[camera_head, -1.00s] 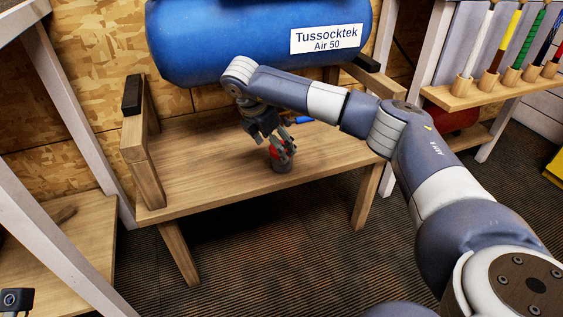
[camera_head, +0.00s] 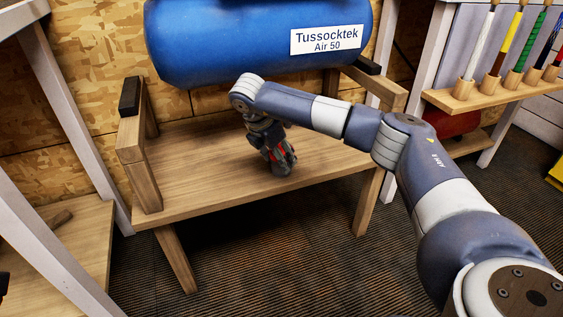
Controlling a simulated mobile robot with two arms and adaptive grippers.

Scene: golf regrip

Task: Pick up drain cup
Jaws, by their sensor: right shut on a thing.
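The drain cup (camera_head: 283,171) is a small dark grey cup on the wooden bench, near its front edge. My right gripper (camera_head: 280,160) reaches down over it from above, with red showing between its dark fingers. The fingers are shut around the cup and hide much of it. The cup appears still at the level of the bench top; I cannot tell whether any gap is under it. My left gripper does not show in the head view.
A blue air tank (camera_head: 245,45) sits above the bench (camera_head: 190,185), limiting room overhead. Wooden posts (camera_head: 143,150) stand at the bench's left end. A rack (camera_head: 490,98) holding several golf clubs is at the right. The bench's left part is clear.

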